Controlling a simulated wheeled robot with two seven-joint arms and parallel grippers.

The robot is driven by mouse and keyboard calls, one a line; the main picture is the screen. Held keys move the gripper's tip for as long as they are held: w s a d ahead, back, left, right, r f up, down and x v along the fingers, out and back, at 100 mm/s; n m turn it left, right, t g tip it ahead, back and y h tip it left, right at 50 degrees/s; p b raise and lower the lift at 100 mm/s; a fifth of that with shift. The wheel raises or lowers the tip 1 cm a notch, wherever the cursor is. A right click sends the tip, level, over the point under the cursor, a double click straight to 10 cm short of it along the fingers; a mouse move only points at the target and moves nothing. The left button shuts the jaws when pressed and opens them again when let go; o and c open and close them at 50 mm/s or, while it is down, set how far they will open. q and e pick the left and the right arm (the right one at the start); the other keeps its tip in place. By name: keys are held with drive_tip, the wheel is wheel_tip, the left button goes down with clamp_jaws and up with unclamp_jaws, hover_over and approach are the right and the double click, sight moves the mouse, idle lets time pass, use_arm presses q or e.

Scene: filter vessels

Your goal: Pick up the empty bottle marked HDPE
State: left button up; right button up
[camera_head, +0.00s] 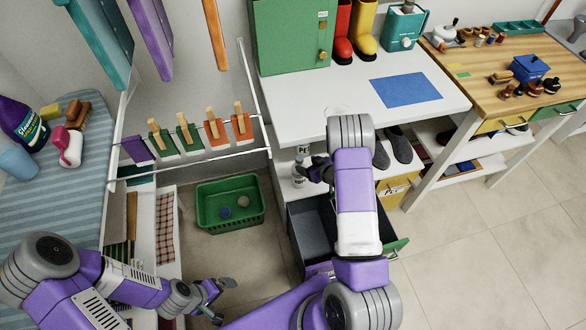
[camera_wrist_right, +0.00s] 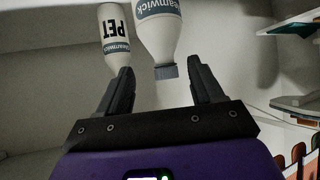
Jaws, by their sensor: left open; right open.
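Two white bottles show in the right wrist view, both appearing neck-down there. One (camera_wrist_right: 112,38) reads PET. The nearer, larger one (camera_wrist_right: 160,32) has a blue-grey label ending in "eamwick" and a grey cap; no HDPE mark is visible on it. My right gripper (camera_wrist_right: 160,72) is open, with this cap appearing between its fingertips; contact cannot be told. My left gripper (camera_head: 220,300) is open and empty, low at the front.
The white counter (camera_head: 330,100) overhangs the shelf. An open grey drawer (camera_head: 310,225) lies below. Floor at the right is clear.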

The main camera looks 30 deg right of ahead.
sight(301, 162)
drive_tip(key=b+x, duration=0.1)
drive_tip(key=x, duration=0.1)
drive_tip(key=b+x, duration=0.1)
drive_tip(key=x, duration=0.1)
drive_tip(key=b+x, duration=0.1)
drive_tip(key=x, duration=0.1)
drive_tip(key=shift+w+a, duration=0.35)
drive_tip(key=shift+w, duration=0.35)
drive_tip(key=shift+c, duration=0.3)
clamp_jaws()
